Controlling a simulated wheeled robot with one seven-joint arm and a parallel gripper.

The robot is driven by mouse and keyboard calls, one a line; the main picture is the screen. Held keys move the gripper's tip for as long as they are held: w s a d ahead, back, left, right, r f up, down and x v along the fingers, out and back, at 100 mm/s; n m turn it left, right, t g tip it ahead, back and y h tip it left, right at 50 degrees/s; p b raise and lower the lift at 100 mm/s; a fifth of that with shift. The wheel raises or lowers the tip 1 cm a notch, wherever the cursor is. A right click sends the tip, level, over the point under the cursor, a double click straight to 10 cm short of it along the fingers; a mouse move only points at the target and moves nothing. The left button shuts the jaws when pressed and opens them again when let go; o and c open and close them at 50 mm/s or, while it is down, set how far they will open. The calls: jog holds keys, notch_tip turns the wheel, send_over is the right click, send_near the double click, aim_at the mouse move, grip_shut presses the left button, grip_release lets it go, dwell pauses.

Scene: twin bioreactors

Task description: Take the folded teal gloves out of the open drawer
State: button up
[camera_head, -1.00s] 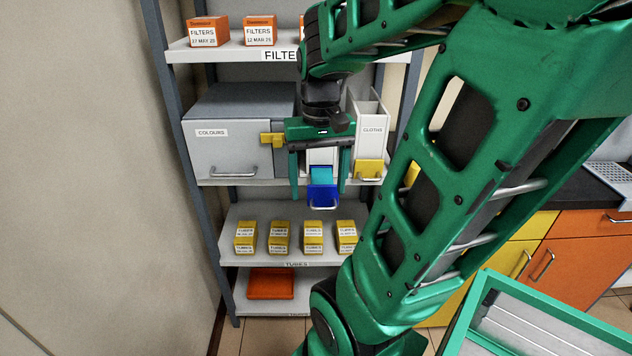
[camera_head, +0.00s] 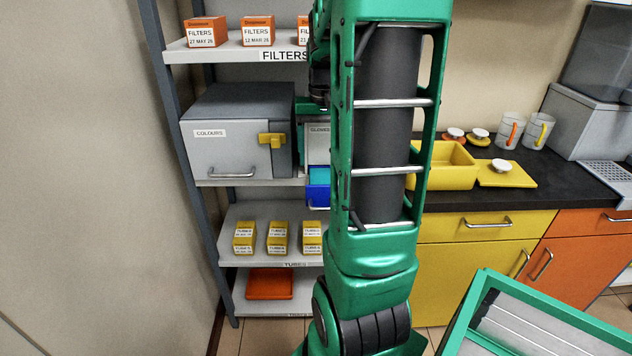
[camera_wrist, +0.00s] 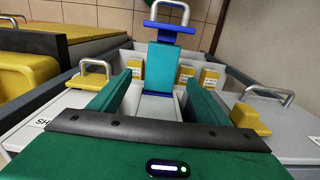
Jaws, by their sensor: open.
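The folded teal gloves (camera_wrist: 160,68) lie in the open blue drawer (camera_wrist: 161,27), whose metal handle points away from my wrist camera. In the head view, part of the gloves (camera_head: 319,173) shows above the drawer's blue front (camera_head: 318,192), beside my arm. My gripper (camera_wrist: 160,88) is open, with one green finger on each side of the gloves' line and nothing held. Whether the fingertips are level with the gloves is not clear. In the head view, my arm hides the fingers and the drawer's right part.
A grey COLOURS box (camera_head: 230,150) with a yellow latch (camera_head: 271,140) stands close left of the drawer. Yellow tube boxes (camera_head: 278,237) sit on the shelf below. The FILTERS shelf (camera_head: 235,50) is above. A counter with an open yellow box (camera_head: 442,168) is at right.

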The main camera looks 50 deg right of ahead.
aim_at(320, 177)
jog(key=shift+w+a+f, duration=0.1)
jog(key=shift+f, duration=2.5)
jog(key=c, duration=1.1)
